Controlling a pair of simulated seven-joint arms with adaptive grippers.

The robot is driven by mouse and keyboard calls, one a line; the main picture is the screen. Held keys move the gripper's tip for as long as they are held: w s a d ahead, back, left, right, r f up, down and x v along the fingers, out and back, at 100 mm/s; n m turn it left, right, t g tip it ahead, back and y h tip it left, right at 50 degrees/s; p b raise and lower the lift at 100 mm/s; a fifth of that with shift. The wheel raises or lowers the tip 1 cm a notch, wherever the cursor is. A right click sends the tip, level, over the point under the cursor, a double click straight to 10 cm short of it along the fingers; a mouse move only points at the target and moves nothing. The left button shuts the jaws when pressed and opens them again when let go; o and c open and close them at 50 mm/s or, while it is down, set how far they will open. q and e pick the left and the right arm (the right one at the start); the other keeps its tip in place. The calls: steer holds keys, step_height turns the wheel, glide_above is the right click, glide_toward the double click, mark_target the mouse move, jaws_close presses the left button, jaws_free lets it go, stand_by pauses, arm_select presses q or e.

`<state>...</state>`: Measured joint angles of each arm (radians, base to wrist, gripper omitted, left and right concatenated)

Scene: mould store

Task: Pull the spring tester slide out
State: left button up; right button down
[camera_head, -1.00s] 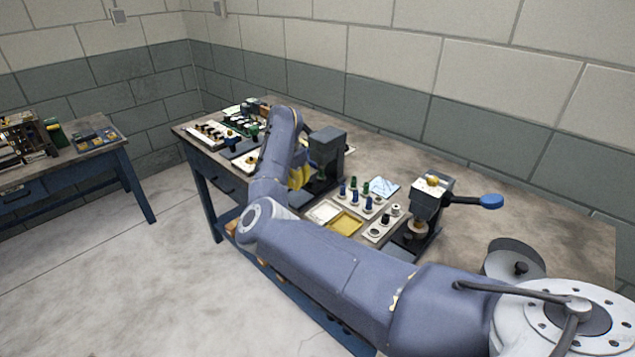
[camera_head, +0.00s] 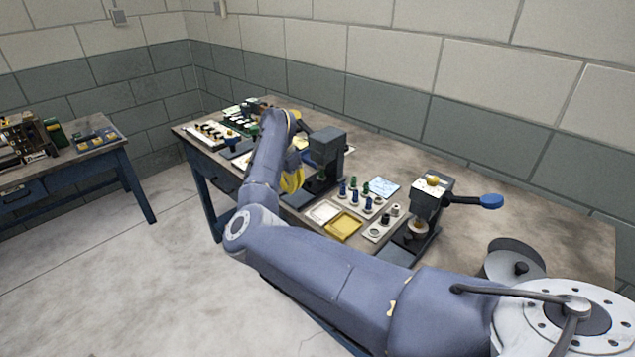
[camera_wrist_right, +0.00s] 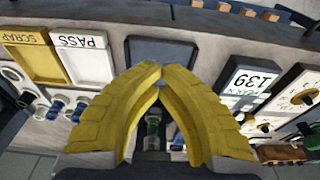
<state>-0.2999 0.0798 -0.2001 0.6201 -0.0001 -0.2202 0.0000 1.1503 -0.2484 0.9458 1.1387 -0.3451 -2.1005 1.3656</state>
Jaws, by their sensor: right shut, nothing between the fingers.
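A dark upright machine (camera_head: 328,148), which looks like the spring tester, stands mid-table in the head view, partly behind my right arm. In the right wrist view a dark, flat plate with a raised rim (camera_wrist_right: 180,52) lies at the table's front edge; it may be the slide. My right gripper (camera_head: 292,180) is beside the machine's near side. A green and dark piece (camera_wrist_right: 152,130) shows beyond the fingers. My left gripper is out of view.
A yellow SCRAP tray (camera_head: 343,226) and white PASS tray (camera_head: 321,212) lie right of the machine, near several blue and green pegs. A press with a blue-ended lever (camera_head: 490,202) stands farther right.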

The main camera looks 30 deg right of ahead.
steer(key=shift+a, duration=0.15)
steer(key=shift+s+a, duration=0.25)
steer(key=shift+a, duration=0.65)
steer(key=shift+s+a, duration=0.2)
steer(key=shift+a, duration=0.65)
steer(key=shift+a, duration=0.2)
steer(key=shift+s+a, duration=0.2)
steer(key=shift+a, duration=0.7)
steer(key=shift+s+a, duration=0.2)
steer(key=shift+a, duration=0.7)
steer(key=shift+a, duration=0.15)
steer(key=shift+s+a, duration=0.25)
steer(key=shift+a, duration=0.65)
steer(key=shift+s+a, duration=0.2)
steer(key=shift+a, duration=0.65)
steer(key=shift+a, duration=0.2)
